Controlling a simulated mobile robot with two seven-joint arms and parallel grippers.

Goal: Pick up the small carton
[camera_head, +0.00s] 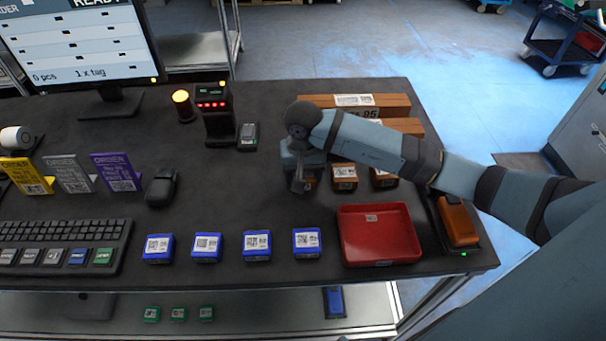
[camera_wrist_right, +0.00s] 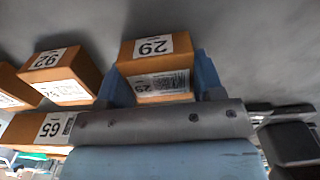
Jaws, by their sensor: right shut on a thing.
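A small brown carton (camera_wrist_right: 154,64) with a white label reading 29 sits between the two blue fingers of my right gripper (camera_wrist_right: 160,80) in the right wrist view. The fingers are shut on its sides. In the head view my right gripper (camera_head: 300,183) points down at the left end of the carton row and hides most of this carton. Two more small cartons stand to its right, a middle one (camera_head: 344,176) and a right one (camera_head: 383,178). My left gripper is out of view.
Longer brown cartons (camera_head: 392,104) lie behind the row. A red tray (camera_head: 379,235), an orange device in a dock (camera_head: 457,221) and several blue boxes (camera_head: 256,246) are in front. A black scanner stand (camera_head: 218,120) is at the back. The table's middle is clear.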

